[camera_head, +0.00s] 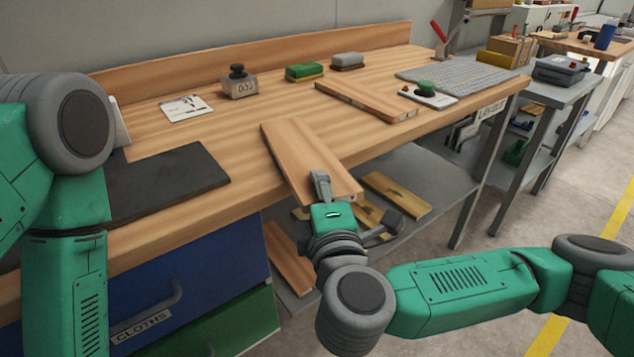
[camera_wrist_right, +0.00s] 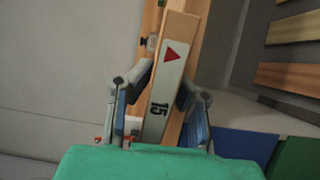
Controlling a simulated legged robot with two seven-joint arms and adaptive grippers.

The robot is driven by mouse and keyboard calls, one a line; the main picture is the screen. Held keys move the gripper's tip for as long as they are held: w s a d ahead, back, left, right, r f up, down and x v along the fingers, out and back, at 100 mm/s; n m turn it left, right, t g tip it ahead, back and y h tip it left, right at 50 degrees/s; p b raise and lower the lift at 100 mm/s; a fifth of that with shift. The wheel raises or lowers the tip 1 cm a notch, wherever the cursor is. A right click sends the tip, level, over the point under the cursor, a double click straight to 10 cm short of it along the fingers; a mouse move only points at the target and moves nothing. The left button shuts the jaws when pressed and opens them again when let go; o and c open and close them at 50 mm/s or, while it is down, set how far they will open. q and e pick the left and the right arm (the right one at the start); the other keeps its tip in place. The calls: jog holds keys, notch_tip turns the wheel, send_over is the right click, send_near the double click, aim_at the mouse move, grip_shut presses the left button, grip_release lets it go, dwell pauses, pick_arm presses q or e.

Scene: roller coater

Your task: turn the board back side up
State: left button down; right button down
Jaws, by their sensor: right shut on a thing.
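A wooden board (camera_head: 298,150) is held at the bench's front edge, its near end sticking out past the edge. My right gripper (camera_head: 321,184) is shut on this near end. In the right wrist view, the board's narrow end (camera_wrist_right: 168,70) lies between the two fingers of my right gripper (camera_wrist_right: 160,98). That end carries a white label with a red triangle and the number 15. I cannot tell whether the board's far end touches the bench. My left arm shows at the left, but its gripper is out of view.
Shelf boards (camera_head: 397,195) lie below.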

jog(key=shift+f, duration=0.35)
jog(key=shift+a, duration=0.15)
jog(key=shift+a, duration=0.15)
jog(key=c, duration=1.4)
grip_release()
jog(key=shift+f, duration=0.1)
